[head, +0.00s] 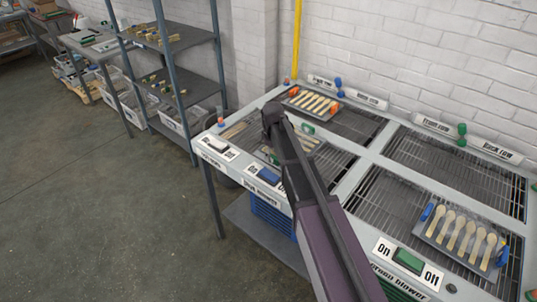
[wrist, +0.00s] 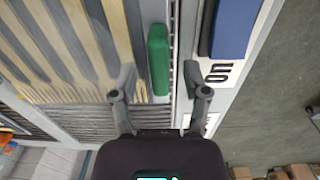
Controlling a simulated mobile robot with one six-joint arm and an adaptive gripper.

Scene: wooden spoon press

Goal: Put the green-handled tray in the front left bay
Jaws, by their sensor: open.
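The green-handled tray lies in the near left part of the press, largely hidden by my arm in the head view, where one green handle (head: 308,128) shows. In the wrist view its other green handle (wrist: 158,60) lies ahead of my gripper (wrist: 160,80), between the two spread fingers. The fingers are open and hold nothing; I cannot tell their height over the handle. Pale wooden spoons (wrist: 70,40) lie on the tray, left of the handle. In the head view my gripper is hidden behind my arm.
An orange-handled tray of spoons (head: 312,102) lies in the far left bay. The far right bay (head: 455,165) is empty. A blue switch (wrist: 233,28) sits right of the gripper. Shelves (head: 172,65) stand at left.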

